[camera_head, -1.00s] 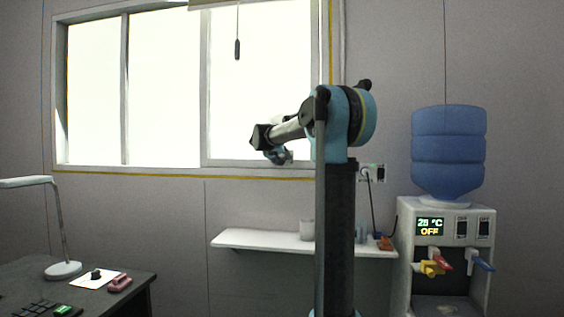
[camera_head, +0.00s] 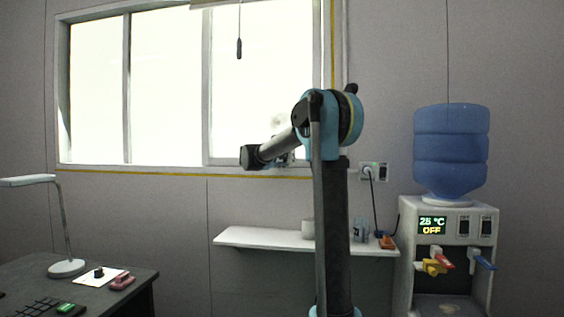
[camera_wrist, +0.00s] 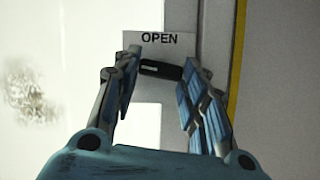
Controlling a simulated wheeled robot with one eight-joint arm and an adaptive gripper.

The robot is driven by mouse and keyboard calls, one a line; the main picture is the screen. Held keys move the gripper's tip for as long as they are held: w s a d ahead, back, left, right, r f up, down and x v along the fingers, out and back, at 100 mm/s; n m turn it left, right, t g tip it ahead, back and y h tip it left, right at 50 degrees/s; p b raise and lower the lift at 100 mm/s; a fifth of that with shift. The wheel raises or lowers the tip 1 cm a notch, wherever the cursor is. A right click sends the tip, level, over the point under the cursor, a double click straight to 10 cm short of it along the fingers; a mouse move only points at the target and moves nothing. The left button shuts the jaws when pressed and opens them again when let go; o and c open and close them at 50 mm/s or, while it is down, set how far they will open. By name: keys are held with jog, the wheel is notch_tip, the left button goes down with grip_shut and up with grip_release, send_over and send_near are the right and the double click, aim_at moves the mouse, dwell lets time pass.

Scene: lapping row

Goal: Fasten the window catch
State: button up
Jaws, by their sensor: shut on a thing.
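The window (camera_head: 262,85) fills the upper left of the head view, with bright panes in a pale frame. In the wrist view, a plate marked "OPEN" (camera_wrist: 160,39) sits by the frame's upright. The dark window catch (camera_wrist: 161,70) lies just below the lettering, roughly level and slightly tilted. My gripper (camera_wrist: 160,76) has one blue-padded finger at each end of the catch and is shut on it. In the head view my arm reaches the lower right of the window, and the fingers are largely hidden behind my arm there.
A white shelf (camera_head: 270,239) with a cup (camera_head: 308,229) is below the window. A water dispenser (camera_head: 450,255) stands at right, and a desk (camera_head: 130,292) with a lamp (camera_head: 66,267) at lower left. A pull cord handle (camera_head: 239,48) hangs before the window.

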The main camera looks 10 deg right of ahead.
jog(key=shift+f+n+t+h, duration=0.2)
jog(key=shift+n+t+h, duration=0.1)
jog(key=shift+n, duration=0.6)
jog(key=o, duration=1.1)
jog(key=shift+f, duration=0.1)
jog(key=shift+c, duration=0.2)
jog(key=shift+a, duration=0.1)
jog(key=v, duration=1.1)
jog(key=shift+s+a, duration=0.3)
